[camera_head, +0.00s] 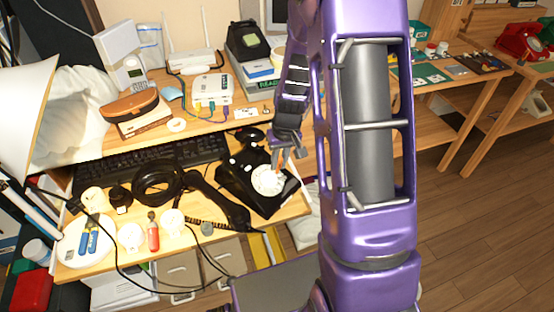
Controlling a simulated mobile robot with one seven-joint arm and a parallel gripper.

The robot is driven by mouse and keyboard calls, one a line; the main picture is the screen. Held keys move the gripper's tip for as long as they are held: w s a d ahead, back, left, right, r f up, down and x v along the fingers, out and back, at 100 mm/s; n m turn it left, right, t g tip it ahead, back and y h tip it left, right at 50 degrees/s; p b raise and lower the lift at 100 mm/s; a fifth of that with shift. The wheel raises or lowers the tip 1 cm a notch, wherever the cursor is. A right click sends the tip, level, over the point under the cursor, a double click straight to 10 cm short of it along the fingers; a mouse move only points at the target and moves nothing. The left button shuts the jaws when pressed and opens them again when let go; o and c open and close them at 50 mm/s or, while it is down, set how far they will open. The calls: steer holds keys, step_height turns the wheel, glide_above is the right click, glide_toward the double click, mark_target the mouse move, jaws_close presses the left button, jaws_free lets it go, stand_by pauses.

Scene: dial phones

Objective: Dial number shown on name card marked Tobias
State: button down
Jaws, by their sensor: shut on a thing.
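A black rotary phone (236,190) with a white dial (268,181) sits at the right end of the desk. Its handset (212,199) appears to lie off the cradle, to the left. My gripper (278,163) is directly over the far edge of the dial, with its fingers pointing down. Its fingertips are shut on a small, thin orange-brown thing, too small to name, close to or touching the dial. A small pale card (245,112) lies on the raised shelf; its writing is too small to read. I cannot tell which card is marked Tobias.
A dark keyboard (170,158) lies behind the handset. Cables, a black ring-shaped thing (158,185) and a red bottle (153,232) crowd the desk. A router (212,90) stands on the shelf. A red phone (522,40) is on the far right table. Open floor lies at right.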

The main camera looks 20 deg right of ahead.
steer(key=shift+s+d+f, duration=0.2)
steer(key=shift+s, duration=0.25)
steer(key=shift+s+d+r+p, duration=0.15)
steer(key=shift+r+p, duration=0.1)
steer(key=shift+r, duration=0.2)
steer(key=shift+s+d+r+p, duration=0.15)
steer(key=shift+r+p, duration=0.1)
steer(key=shift+r, duration=0.15)
steer(key=shift+a, duration=0.1)
steer(key=shift+w+a+r+p, duration=0.4)
steer(key=shift+w+a, duration=0.05)
steer(key=shift+a, duration=0.15)
steer(key=shift+w+a+r+p, duration=0.4)
steer(key=shift+a, duration=0.2)
steer(key=shift+w+a+r, duration=0.2)
steer(key=shift+w+a, duration=0.1)
steer(key=shift+a, duration=0.15)
steer(key=shift+f, duration=0.1)
